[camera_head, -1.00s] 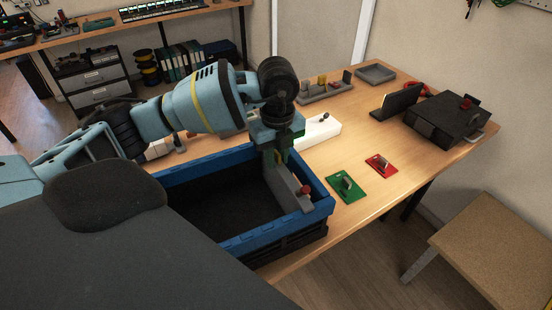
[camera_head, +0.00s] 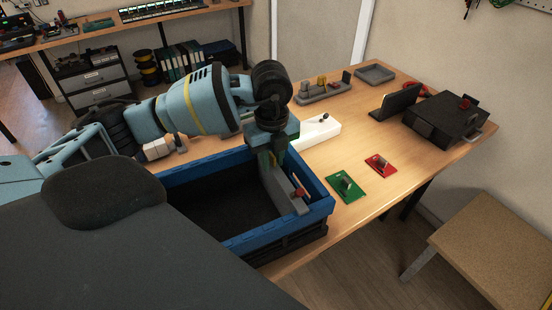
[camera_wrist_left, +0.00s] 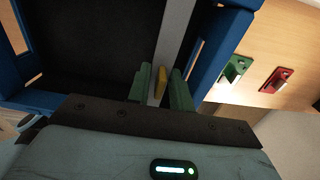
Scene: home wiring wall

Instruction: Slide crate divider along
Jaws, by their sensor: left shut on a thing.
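The blue crate (camera_head: 243,243) with a dark floor stands on the wooden table at the front. My left gripper (camera_head: 273,160) reaches down into the crate and is shut on the divider. In the left wrist view, the green fingers sit on either side of the divider (camera_wrist_left: 177,25) and a yellow tab (camera_wrist_left: 161,80). The blue crate wall (camera_wrist_left: 222,45) shows to the right there. My right gripper is not in view.
A green plate (camera_head: 347,187) and a red plate (camera_head: 381,165), each with a small upright part, lie right of the crate. A black box (camera_head: 445,118) stands at the table's right end. A stool (camera_head: 495,240) stands at the lower right.

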